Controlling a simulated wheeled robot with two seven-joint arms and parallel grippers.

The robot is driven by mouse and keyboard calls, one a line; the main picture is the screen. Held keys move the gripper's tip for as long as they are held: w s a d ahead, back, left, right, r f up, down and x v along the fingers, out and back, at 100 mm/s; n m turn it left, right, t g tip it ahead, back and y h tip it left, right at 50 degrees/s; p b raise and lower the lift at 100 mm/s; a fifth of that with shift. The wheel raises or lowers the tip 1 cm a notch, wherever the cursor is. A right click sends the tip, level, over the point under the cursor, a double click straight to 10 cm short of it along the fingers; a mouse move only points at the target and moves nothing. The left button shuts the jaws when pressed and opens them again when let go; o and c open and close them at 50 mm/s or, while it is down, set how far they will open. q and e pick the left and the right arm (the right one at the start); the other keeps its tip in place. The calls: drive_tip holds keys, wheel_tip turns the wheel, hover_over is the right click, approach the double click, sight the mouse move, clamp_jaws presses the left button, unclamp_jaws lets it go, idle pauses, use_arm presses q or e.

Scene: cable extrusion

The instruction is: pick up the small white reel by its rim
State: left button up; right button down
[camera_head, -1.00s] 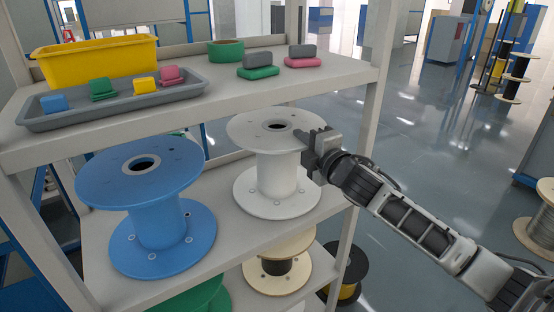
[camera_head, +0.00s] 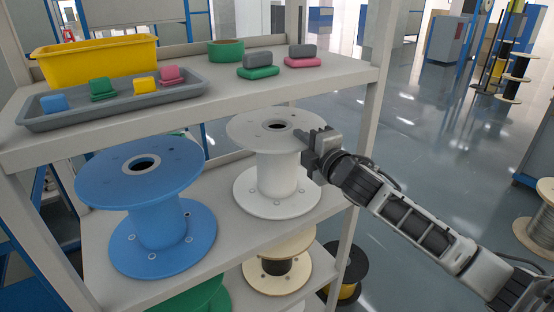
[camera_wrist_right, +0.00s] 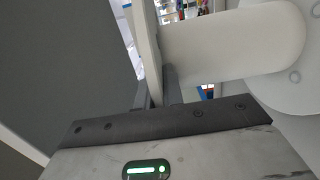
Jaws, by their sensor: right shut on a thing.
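The small white reel (camera_head: 272,175) stands upright on the middle shelf, right of the blue reel. My right gripper (camera_head: 312,147) is at the right side of the reel's top rim and shut on it. In the right wrist view the reel's rim (camera_wrist_right: 146,40) runs between the two fingers of the gripper (camera_wrist_right: 157,92), with the reel's core (camera_wrist_right: 230,45) to the right. The reel's lower flange rests on the shelf as far as I can see. My left gripper is not in view.
The blue reel (camera_head: 160,223) stands on the same middle shelf (camera_head: 225,240). The upper shelf (camera_head: 225,105) is above, holding a grey tray (camera_head: 60,122) and a yellow bin (camera_head: 95,62). A shelf post (camera_head: 362,140) is close to my right arm. Open floor lies to the right.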

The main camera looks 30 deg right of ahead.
idle(0.3)
drive_tip(key=shift+r, duration=0.15)
drive_tip(key=shift+r, duration=1.75)
drive_tip(key=shift+s, duration=0.65)
use_arm(q)
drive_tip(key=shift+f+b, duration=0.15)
drive_tip(key=shift+b, duration=0.25)
use_arm(e)
drive_tip(key=s, duration=1.6)
drive_tip(key=shift+s, duration=0.35)
